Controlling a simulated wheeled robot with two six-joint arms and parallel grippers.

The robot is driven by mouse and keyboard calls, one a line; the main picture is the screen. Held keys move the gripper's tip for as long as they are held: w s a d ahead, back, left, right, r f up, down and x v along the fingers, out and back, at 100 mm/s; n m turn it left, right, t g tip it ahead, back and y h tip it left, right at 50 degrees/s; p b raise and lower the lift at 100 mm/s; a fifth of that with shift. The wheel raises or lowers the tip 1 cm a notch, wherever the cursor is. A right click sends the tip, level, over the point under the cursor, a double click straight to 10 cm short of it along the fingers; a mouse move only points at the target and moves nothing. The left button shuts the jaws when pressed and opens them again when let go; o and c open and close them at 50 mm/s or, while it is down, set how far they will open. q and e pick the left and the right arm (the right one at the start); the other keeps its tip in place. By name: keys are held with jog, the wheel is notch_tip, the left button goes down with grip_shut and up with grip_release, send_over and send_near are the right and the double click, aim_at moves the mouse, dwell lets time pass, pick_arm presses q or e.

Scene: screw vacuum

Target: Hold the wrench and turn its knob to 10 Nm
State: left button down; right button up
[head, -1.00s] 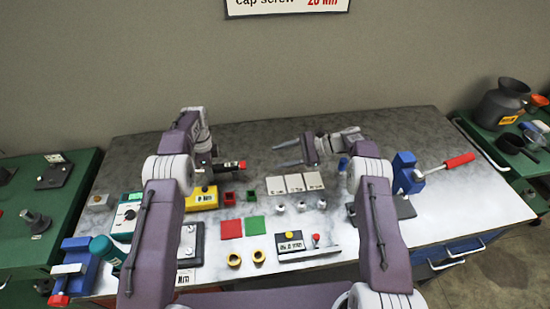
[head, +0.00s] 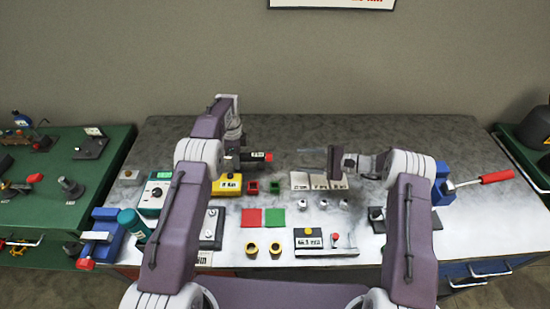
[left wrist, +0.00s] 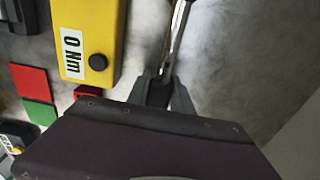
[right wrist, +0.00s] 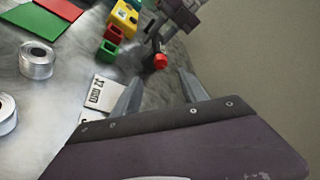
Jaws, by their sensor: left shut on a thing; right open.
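The wrench is held lying level above the back of the bench; its black handle (head: 251,157) ends in a red knob (head: 268,156). My left gripper (head: 236,160) is shut on the handle. In the left wrist view the wrench's silver shaft (left wrist: 177,35) runs away from the fingers (left wrist: 160,88). My right gripper (head: 313,160) is open, to the right of the knob and apart from it. In the right wrist view the red knob (right wrist: 160,62) shows beyond and between my open fingertips (right wrist: 160,88). The knob's setting cannot be read.
A yellow box (head: 227,185) with a "0 Nm" label (left wrist: 73,52) stands close to the wrench. White cards (head: 318,181) lie below my right gripper. Red (head: 251,218) and green (head: 275,217) mats lie nearer. A red-handled vise (head: 443,185) stands at right.

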aim_at(269, 157)
jog(key=x, duration=1.1)
jog(key=shift+a+f, duration=0.1)
jog(key=shift+a, duration=0.1)
